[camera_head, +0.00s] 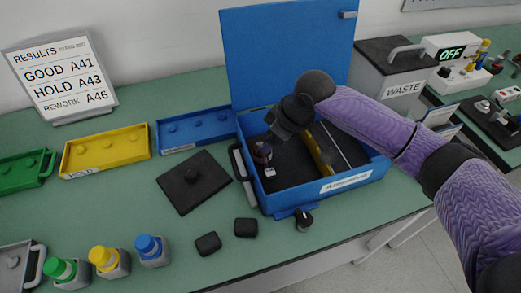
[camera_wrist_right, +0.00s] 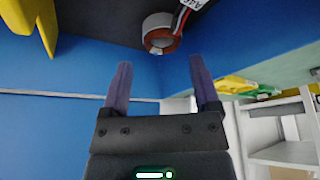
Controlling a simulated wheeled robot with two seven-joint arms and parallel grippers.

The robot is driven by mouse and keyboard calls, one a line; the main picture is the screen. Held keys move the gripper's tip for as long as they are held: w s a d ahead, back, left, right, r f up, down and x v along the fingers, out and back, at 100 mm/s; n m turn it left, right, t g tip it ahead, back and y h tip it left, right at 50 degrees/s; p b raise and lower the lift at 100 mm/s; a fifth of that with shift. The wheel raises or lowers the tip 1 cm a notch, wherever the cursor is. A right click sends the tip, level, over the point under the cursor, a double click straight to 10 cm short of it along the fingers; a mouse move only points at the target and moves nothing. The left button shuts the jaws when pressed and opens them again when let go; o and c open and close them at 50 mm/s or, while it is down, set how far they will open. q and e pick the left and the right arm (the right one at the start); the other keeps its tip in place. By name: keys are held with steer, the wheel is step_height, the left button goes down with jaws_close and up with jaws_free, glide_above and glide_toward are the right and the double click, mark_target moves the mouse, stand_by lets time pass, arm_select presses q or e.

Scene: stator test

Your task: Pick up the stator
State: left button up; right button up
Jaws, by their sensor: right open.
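The stator (camera_wrist_right: 162,36) is a short ring with a pale outside and a copper-coloured inside; red and white leads and a printed tag run from it. It sits inside the blue box, and in the head view it shows at the left of the dark interior (camera_head: 262,152). My right gripper (camera_head: 282,127) is over the left part of the box, above and beside the stator. In the right wrist view its two fingers (camera_wrist_right: 160,80) are apart with nothing between them, and the stator lies beyond the tips. My left gripper is not in view.
The blue box (camera_head: 280,207) has its lid (camera_head: 285,50) raised behind. A yellow piece (camera_head: 318,150) stands inside. Yellow (camera_head: 105,153), blue (camera_head: 195,128) and green (camera_head: 22,170) trays lie left. A black plate (camera_head: 194,182) is beside the box; a waste bin (camera_head: 390,75) stands behind right.

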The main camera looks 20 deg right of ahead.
mark_target(265, 160)
steer(key=b+x, duration=0.3)
steer(key=x, duration=0.3)
steer(key=shift+a+f, duration=0.25)
steer(key=shift+f, duration=0.15)
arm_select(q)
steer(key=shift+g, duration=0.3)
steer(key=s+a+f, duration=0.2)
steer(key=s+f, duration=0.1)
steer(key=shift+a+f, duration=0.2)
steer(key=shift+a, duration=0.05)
arm_select(e)
steer(key=shift+r, duration=0.1)
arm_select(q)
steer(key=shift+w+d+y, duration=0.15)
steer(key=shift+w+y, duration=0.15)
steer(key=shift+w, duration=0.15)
arm_select(e)
steer(key=c, duration=1.1)
